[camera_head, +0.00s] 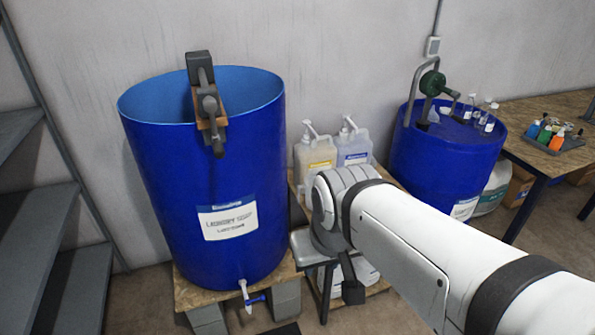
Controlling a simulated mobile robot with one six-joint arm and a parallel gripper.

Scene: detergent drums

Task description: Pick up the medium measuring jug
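I cannot make out a medium measuring jug in this view. My white arm reaches in from the lower right and bends down in front of a small grey stand (303,246). Dark parts that look like my gripper (340,288) show below the wrist. The wrist hides most of them, so I cannot tell whether the fingers are open or shut, or whether they hold anything. Several small clear vessels (482,110) stand on the right blue drum (428,163); they are too small to identify surely.
A large open blue drum (205,200) with a clamped mixer (207,105) stands left on a wooden base. Two pump jugs (316,158) (354,149) stand behind my wrist. A wooden table (552,108) with a tray of bottles (568,143) is at right, grey steps (70,260) at left.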

